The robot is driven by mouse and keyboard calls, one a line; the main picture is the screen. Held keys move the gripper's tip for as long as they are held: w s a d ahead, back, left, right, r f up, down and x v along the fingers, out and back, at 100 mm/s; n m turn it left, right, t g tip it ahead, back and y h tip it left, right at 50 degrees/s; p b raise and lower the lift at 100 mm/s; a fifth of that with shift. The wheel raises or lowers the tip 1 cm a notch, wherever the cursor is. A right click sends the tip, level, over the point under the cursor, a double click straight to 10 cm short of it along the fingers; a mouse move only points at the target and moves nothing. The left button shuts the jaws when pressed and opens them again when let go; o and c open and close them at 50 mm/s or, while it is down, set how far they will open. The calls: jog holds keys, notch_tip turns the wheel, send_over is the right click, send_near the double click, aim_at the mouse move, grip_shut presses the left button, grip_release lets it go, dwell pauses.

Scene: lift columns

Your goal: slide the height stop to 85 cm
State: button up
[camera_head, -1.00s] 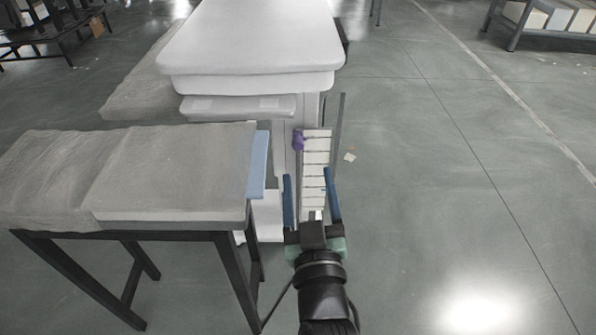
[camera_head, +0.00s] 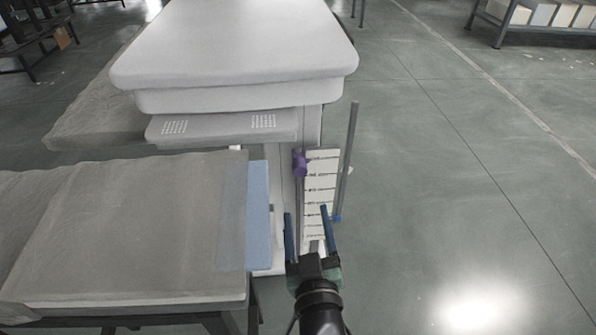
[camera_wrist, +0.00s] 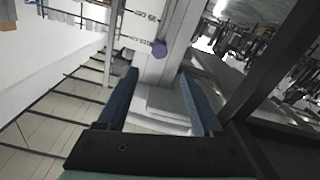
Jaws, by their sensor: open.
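The height stop is a small purple piece (camera_head: 300,164) on the column, at the upper left edge of a white scale strip (camera_head: 318,190) with dark marks. It also shows in the wrist view (camera_wrist: 159,49), above the gap between my fingers. The scale numbers are too small to read in the head view. My gripper (camera_head: 307,213) is open and empty, with two blue fingers. In the head view it is below the purple stop, in front of the lower part of the scale, and apart from the stop.
A white lift column (camera_head: 275,225) carries a wide white top (camera_head: 240,45). A grey-covered table (camera_head: 130,225) with a blue edge piece (camera_head: 258,215) stands close on the left. A thin grey post (camera_head: 348,165) stands right of the scale. The floor (camera_head: 450,180) on the right is clear.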

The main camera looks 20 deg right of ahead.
aim_at(300, 173)
jog(key=b+x, duration=0.2)
jog(key=x, duration=0.7)
jog(key=shift+w+d+f+b, duration=0.15)
jog(key=shift+w+b, duration=0.15)
jog(key=shift+x, duration=0.9)
jog(key=shift+c, duration=0.3)
grip_shut()
